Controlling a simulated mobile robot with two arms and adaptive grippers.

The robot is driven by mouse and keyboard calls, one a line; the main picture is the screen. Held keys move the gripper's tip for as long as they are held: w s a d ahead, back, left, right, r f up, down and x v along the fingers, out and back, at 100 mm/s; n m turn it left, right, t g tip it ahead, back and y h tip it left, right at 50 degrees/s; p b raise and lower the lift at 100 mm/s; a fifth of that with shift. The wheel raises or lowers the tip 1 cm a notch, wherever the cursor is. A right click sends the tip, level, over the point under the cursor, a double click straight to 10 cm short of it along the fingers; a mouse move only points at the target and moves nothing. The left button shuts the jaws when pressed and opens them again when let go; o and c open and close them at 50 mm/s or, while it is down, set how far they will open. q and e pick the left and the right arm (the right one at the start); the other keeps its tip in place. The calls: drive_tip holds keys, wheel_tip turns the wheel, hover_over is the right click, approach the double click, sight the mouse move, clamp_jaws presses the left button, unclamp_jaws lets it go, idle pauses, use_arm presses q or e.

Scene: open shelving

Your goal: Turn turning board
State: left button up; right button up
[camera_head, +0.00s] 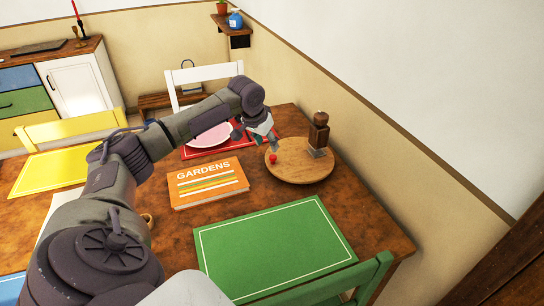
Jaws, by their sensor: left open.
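The turning board (300,173) is a round wooden disc on the far right part of the table. A wooden grinder with a metal base (319,135) stands upright on its right side. A small red thing (273,159) sits at its left edge. My left gripper (258,138) is at the board's far left edge, open, with its fingers pointing down. Whether its fingers touch the board I cannot tell. My right gripper is not in view.
An orange book (207,183) lies left of the board. A green placemat (273,246) lies in front, with a green chair (350,282) at the near edge. A red placemat with a pink plate (209,136) lies behind my arm. The wall runs close along the table's right side.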

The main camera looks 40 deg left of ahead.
sight(273, 157)
use_arm(q)
drive_tip(key=x, duration=0.8)
drive_tip(key=shift+c, duration=0.2)
clamp_jaws()
